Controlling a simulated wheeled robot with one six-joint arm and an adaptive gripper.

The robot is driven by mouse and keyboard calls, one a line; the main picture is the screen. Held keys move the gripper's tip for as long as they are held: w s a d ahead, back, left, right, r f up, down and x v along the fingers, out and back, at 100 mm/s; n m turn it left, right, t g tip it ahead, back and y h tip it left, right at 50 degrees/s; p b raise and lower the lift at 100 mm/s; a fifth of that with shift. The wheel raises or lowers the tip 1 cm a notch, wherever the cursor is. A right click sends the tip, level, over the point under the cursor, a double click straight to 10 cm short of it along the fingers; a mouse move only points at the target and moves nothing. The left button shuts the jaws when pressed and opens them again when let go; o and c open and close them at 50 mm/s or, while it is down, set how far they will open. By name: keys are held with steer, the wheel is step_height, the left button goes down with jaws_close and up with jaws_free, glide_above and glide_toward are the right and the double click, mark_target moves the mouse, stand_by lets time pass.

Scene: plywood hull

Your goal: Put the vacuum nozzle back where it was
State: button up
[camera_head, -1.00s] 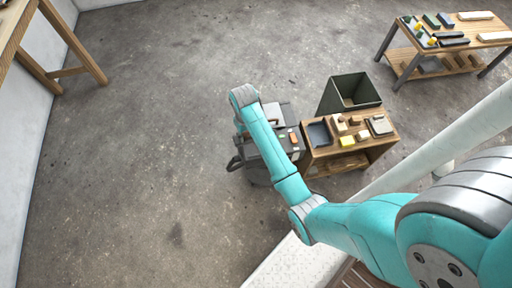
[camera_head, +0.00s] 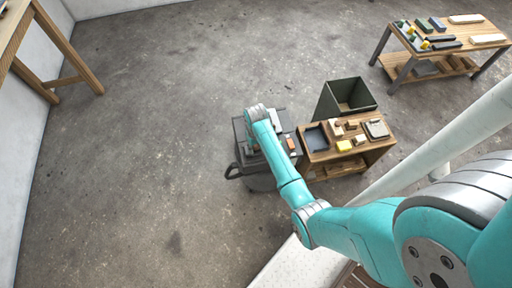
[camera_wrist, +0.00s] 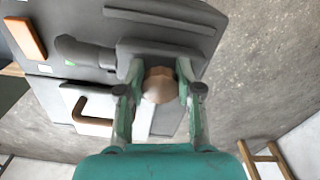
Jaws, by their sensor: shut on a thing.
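In the wrist view my gripper (camera_wrist: 160,76) is shut, with its two fingers on either side of a dark grey part, which I take to be the vacuum nozzle (camera_wrist: 160,47). A tan, faceted, rounded piece (camera_wrist: 159,88) shows between the fingers; I cannot tell whether it belongs to the nozzle. The grip is over the grey cart (camera_wrist: 50,15); whether the nozzle touches the cart top is unclear. In the head view the cart (camera_head: 240,130) stands below the end of my arm, which hides the gripper and the nozzle.
An orange block (camera_wrist: 24,38) and a white piece with a brown handle (camera_wrist: 72,100) lie on the cart. A wooden bench (camera_head: 320,158) with a tray and small blocks stands close right, a dark open bin (camera_head: 330,103) behind it. Open concrete floor lies left.

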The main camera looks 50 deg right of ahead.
steer(key=shift+f, duration=0.35)
steer(key=shift+f, duration=0.1)
steer(key=o, duration=1)
step_height(320, 180, up, 12)
steer(key=shift+r, duration=0.1)
